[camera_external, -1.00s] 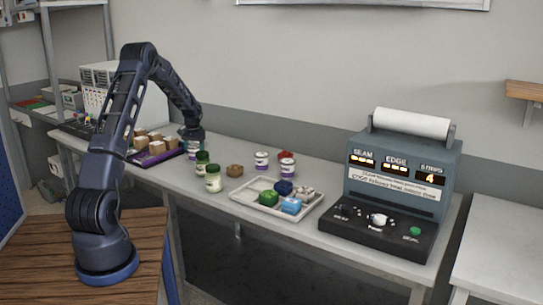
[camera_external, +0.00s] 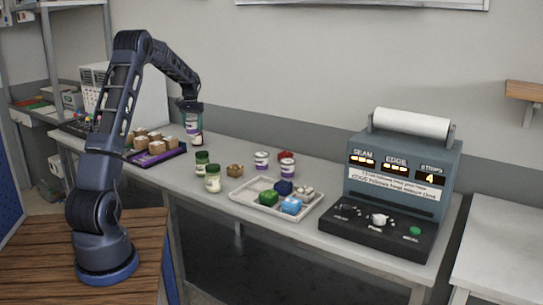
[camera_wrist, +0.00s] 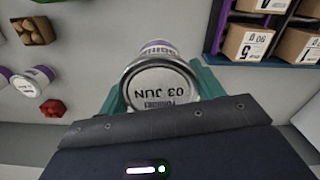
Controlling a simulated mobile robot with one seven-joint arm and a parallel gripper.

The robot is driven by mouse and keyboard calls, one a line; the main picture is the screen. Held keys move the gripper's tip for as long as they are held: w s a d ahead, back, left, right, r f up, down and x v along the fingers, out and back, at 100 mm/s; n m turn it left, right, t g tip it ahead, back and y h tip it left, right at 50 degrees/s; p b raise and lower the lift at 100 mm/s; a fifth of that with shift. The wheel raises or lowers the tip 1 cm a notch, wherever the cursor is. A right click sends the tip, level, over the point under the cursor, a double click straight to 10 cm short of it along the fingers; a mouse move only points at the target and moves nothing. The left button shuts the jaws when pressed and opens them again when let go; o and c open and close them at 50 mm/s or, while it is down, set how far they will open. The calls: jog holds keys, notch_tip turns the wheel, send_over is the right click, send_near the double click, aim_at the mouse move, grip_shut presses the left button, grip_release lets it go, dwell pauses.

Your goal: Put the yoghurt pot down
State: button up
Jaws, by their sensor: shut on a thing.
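The yoghurt pot (camera_external: 194,131) is white with a purple band. My gripper (camera_external: 192,113) is shut on it and holds it upright at the back of the counter (camera_external: 330,243), seemingly just above the surface. In the wrist view the pot's lid (camera_wrist: 160,84) faces the camera and reads "03 JUN". The teal fingers of my gripper (camera_wrist: 158,88) are on both sides of the pot. Its base is hidden in the wrist view.
A purple tray (camera_external: 172,156) with several small boxes stands left of the pot. Two green-lidded jars (camera_external: 213,179), a brown bundle (camera_external: 235,170), two similar pots (camera_external: 261,161) and a red item (camera_external: 286,155) stand to the right. Beyond are a pale tray (camera_external: 247,202) and a machine (camera_external: 405,180).

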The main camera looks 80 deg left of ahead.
aim_at(192, 118)
notch_tip(192, 118, up, 6)
jog(key=shift+w+r, duration=0.1)
jog(key=w+d, duration=0.3)
jog(key=w, duration=0.5)
jog(key=w+d, duration=0.3)
jog(key=w, duration=0.5)
jog(key=w+d+m, duration=0.1)
jog(key=w+d, duration=2.8)
jog(key=w, duration=0.4)
jog(key=f, duration=1.9)
jog(key=shift+w+d+f, duration=0.15)
jog(key=shift+d+f, duration=0.05)
jog(key=shift+f, duration=0.2)
jog(key=o, duration=1.1)
jog(key=shift+f, duration=0.15)
